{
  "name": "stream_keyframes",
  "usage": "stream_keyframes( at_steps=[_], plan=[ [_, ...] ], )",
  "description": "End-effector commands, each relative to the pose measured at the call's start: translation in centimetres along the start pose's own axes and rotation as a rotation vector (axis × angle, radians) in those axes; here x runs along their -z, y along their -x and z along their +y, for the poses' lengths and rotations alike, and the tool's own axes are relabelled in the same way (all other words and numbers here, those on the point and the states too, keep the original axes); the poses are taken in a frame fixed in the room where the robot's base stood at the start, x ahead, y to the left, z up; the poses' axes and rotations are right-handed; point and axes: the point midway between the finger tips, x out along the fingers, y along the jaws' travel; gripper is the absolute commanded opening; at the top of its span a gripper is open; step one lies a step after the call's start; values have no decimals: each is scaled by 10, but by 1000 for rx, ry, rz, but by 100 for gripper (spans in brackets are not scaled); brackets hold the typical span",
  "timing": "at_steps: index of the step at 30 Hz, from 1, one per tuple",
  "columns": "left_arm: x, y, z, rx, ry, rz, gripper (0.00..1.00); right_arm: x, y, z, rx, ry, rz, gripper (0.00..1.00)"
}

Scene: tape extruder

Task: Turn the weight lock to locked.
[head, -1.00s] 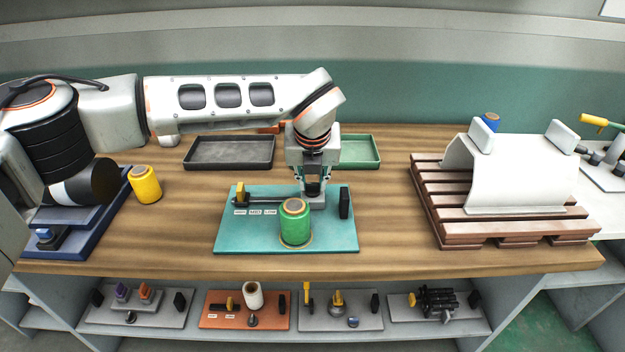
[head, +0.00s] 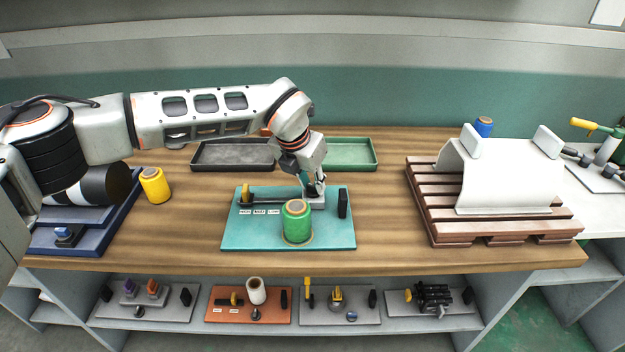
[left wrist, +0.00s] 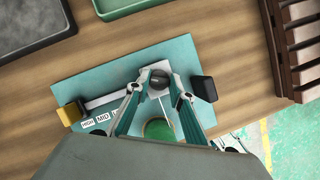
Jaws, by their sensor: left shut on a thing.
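A teal board (head: 240,232) lies on the wooden bench with labels HIGH, MID and a third one, a rail with a yellow piece (head: 247,193) at its left end, and a black block (head: 342,204) at its right. My left gripper (head: 314,190) reaches down to a light grey block (head: 314,202) behind the green spool (head: 296,222). In the left wrist view my left gripper (left wrist: 159,82) is shut on a dark rounded knob (left wrist: 160,80), which I take for the weight lock, on that block. No lock marking is readable. My right gripper is not in view.
A dark tray (head: 232,155) and a green tray (head: 350,154) stand behind the board. A yellow spool (head: 155,185) stands at left. A slatted wooden pallet (head: 440,225) with a white sheet (head: 505,176) stands at right. The bench between board and pallet is clear.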

Motion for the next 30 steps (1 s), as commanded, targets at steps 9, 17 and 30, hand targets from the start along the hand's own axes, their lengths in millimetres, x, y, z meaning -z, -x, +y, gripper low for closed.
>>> stream_keyframes(
  at_steps=[9,17,30],
  plan=[
    [0,-2,2,116,-271,2,0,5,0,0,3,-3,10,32],
    [1,-5,4,213,-496,4,0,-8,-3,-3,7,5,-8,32],
    [0,-7,4,346,-815,5,0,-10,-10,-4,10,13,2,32]
  ],
)
